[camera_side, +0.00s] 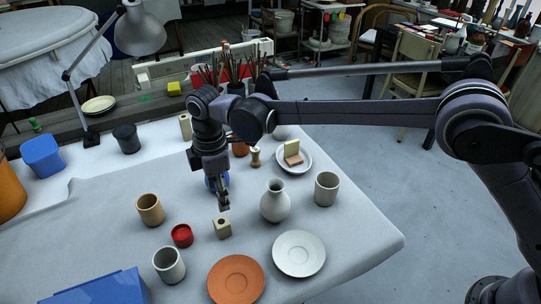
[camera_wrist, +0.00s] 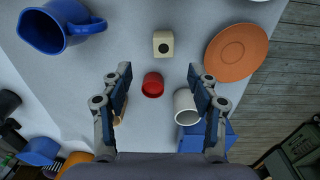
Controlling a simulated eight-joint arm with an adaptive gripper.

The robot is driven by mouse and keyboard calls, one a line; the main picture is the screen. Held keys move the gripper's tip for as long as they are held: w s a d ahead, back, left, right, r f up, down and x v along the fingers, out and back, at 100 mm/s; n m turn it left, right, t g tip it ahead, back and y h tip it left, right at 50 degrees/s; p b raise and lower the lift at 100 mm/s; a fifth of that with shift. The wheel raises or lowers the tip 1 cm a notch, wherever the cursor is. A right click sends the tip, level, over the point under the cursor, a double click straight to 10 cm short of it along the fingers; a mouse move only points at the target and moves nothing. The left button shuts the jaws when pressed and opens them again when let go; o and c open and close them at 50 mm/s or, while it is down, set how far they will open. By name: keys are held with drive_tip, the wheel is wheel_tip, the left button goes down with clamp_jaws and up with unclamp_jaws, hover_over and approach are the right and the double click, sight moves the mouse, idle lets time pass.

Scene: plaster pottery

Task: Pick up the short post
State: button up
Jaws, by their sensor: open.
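The short post is a small cream block with a dark round hole in its top (camera_side: 222,228). It stands upright on the pale cloth, and in the wrist view it shows at the top centre (camera_wrist: 163,40). My gripper (camera_side: 223,203) points down just above and behind the block in the side view. In the wrist view my gripper (camera_wrist: 161,92) has its two fingers wide apart with nothing held between them. The block lies beyond the fingertips there, apart from both. A taller cream post (camera_side: 185,127) stands farther back on the table.
A red cup (camera_side: 182,235), tan cup (camera_side: 150,210) and grey cup (camera_side: 169,265) stand left of the block. An orange plate (camera_side: 236,280) is in front, a white vase (camera_side: 275,202) to the right. A blue mug (camera_wrist: 42,32) is partly behind my gripper in the side view.

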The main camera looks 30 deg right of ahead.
sight(221, 222)
drive_tip(key=shift+s+a+f+n, duration=0.15)
drive_tip(key=shift+a+f+n, duration=0.15)
drive_tip(key=shift+a+f, duration=0.45)
wheel_tip(221, 222, down, 5)
drive_tip(key=shift+f, duration=0.1)
drive_tip(key=shift+d+f, duration=0.2)
drive_tip(key=shift+f, duration=1.2)
drive_tip(key=shift+d+f, duration=0.2)
drive_tip(key=shift+f, duration=1.2)
drive_tip(key=shift+c, duration=0.4)
clamp_jaws()
